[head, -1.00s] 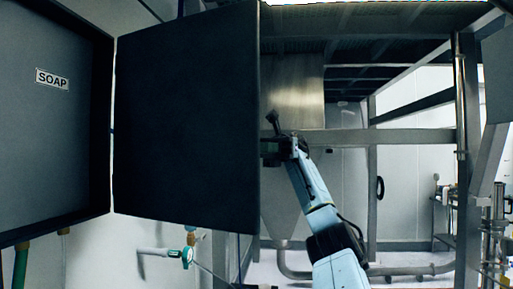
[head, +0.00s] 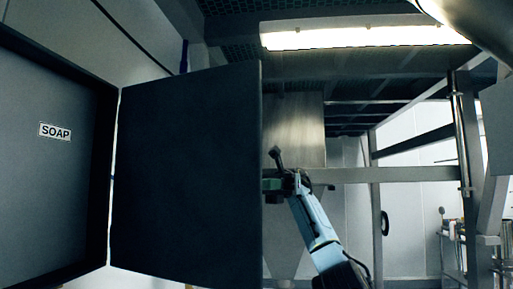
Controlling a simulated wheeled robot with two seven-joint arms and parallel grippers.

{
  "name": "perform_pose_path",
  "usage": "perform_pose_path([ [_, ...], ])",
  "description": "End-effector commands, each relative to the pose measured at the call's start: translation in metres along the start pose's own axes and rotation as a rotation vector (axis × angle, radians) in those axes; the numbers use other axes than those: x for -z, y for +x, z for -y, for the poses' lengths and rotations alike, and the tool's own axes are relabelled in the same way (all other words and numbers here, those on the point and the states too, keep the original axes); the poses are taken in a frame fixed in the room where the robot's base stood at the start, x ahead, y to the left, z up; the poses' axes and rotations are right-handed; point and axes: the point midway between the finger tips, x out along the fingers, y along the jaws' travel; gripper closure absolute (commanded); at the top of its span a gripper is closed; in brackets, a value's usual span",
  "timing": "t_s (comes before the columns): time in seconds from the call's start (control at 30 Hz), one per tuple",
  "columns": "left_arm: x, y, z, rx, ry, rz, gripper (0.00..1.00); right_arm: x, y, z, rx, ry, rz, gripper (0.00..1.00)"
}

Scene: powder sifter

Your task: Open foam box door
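The foam box (head: 52,185) is a dark, shallow box at the left with a white "SOAP" label inside. Its dark door (head: 186,175) stands swung open on the box's right side, so the inside shows. My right gripper (head: 270,186) is at the door's free right edge, at the end of the light blue arm from the lower right. Its fingertips are hidden at or behind that edge, so I cannot tell whether they touch or grip the door. My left gripper is not in view.
A steel frame with a horizontal beam (head: 400,175) and grated platform stands behind my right arm. A metal hopper (head: 295,130) hangs under it. A bright ceiling light (head: 365,37) shows at the top. White wall lies behind the door.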

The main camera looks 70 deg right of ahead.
Motion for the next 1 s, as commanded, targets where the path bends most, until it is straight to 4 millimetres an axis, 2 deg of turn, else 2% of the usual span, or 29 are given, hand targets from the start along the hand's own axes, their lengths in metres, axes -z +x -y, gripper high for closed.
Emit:
perform_pose_path([
  [0.03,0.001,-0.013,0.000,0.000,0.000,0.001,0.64,-0.014,0.000,0.001,0.003,0.001,0.004,0.68],
  [0.1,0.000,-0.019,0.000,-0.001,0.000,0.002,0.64,-0.019,-0.001,0.000,0.004,0.004,0.001,0.68],
  [0.23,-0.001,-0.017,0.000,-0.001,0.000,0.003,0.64,-0.020,-0.002,-0.001,0.004,0.012,-0.002,0.68],
  [0.5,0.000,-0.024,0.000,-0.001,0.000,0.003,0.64,-0.038,0.000,0.001,0.003,0.008,-0.005,0.68],
  [1.0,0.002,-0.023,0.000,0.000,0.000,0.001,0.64,-0.059,0.000,-0.001,0.001,0.001,0.000,0.68],
])
